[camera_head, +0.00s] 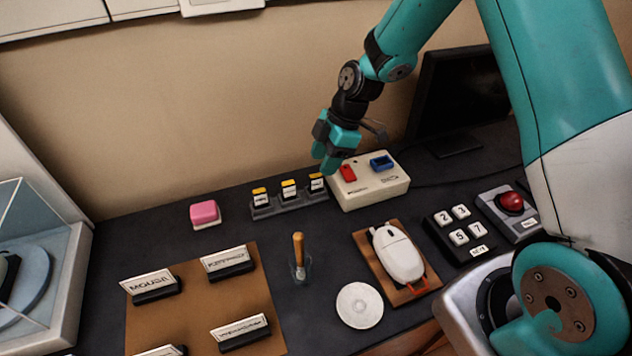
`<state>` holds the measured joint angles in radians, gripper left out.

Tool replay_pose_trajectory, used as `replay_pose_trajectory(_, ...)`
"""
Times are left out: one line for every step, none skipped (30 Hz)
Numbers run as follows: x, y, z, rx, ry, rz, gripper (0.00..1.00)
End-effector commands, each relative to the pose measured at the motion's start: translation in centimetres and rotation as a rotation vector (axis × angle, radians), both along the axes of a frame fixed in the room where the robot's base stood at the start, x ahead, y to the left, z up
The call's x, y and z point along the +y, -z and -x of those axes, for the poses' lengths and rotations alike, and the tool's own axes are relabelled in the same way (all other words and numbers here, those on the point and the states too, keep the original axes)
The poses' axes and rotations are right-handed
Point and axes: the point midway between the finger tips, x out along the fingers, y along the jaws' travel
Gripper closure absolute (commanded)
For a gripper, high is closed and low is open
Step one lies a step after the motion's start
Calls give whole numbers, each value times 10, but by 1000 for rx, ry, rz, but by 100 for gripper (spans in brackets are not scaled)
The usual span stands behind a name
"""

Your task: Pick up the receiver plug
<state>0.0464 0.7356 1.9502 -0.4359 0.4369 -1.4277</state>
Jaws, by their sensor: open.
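My gripper (326,160) is open and empty, pointing down. It hangs near the right end of a dark rack (290,208) and at the left back corner of a white box (371,196). The rack holds three small yellow-topped pieces with white labels: left (260,196), middle (289,189) and right (317,182). The labels are too small to read, so I cannot tell which piece, if any, is the receiver plug. The box has a red part (347,172) and a blue socket-like part (382,163) on top. My gripper's exact height and any contact are unclear.
In front are a pink block (205,213), an orange-handled tool in a holder (298,258), a white disc (360,305), and a white mouse (397,254) on a brown board. Number keys (459,232), a red button (510,202) and a monitor (460,95) stand right. Label stands occupy a brown mat (190,285).

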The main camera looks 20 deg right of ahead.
Motion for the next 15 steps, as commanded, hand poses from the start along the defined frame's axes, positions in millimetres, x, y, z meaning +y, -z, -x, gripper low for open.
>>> replay_pose_trajectory(1,3,0,0,0,0,53)
replay_pose_trajectory(2,4,0,0,0,1,53)
replay_pose_trajectory(2,6,0,1,1,1,53)
replay_pose_trajectory(3,8,0,2,0,1,53)
replay_pose_trajectory(4,11,0,2,0,1,53)
replay_pose_trajectory(6,15,0,4,1,1,53)
replay_pose_trajectory(8,20,1,5,0,1,53)
replay_pose_trajectory(9,24,1,4,0,1,53)
replay_pose_trajectory(12,30,1,5,-1,1,53)
replay_pose_trajectory(13,35,0,4,0,1,53)
replay_pose_trajectory(15,39,0,3,0,0,53)
replay_pose_trajectory(17,44,0,3,0,0,53)
replay_pose_trajectory(18,47,0,2,0,0,53)
replay_pose_trajectory(19,49,-1,1,1,0,53)
replay_pose_trajectory(20,52,0,0,1,0,53)
